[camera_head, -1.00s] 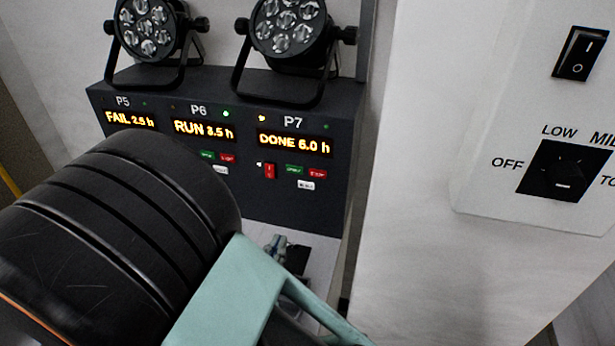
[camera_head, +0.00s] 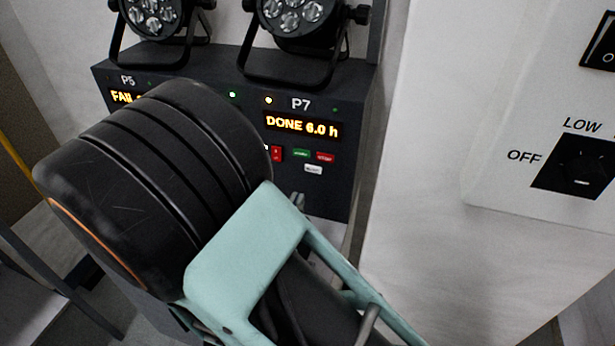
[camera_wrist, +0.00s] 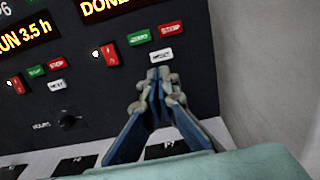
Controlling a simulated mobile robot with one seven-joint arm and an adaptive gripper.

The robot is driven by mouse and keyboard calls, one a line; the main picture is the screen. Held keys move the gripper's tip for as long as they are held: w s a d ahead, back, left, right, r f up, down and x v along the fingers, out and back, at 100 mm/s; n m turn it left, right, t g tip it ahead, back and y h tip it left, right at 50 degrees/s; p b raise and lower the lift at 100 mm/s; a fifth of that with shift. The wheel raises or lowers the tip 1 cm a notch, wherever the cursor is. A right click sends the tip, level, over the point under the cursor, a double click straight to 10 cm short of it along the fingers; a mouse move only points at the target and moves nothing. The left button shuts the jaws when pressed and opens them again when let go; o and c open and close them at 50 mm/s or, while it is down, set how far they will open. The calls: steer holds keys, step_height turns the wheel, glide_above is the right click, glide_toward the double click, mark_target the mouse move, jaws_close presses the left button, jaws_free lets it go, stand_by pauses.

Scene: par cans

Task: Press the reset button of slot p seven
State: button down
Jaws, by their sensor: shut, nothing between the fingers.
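Slot P7 is on the dark console and its display (camera_head: 302,125) reads DONE 6.0 h. Below it are a red rocker switch (camera_head: 277,153), a green button (camera_head: 301,154), a red button (camera_head: 325,157) and a small white button (camera_head: 313,169) whose lettering is hard to read. In the wrist view the white button (camera_wrist: 161,55) sits just above my fingertips. My gripper (camera_wrist: 160,75) is shut and empty, with its tips close below that button; I cannot tell whether they touch. In the head view my arm hides most of the gripper.
Slot P6's buttons (camera_wrist: 57,85) lie to the left in the wrist view. A black knob (camera_wrist: 68,121) is below them. Spotlights (camera_head: 298,18) stand on the console. A pale wall panel with a dial (camera_head: 582,168) is on the right.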

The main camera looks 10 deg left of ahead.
mark_target(312, 170)
steer(key=w, duration=0.5)
steer(key=w+d, duration=0.1)
steer(key=w, duration=0.2)
steer(key=shift+w+d+p, duration=0.1)
steer(key=shift+w+p, duration=0.15)
steer(key=shift+p, duration=0.05)
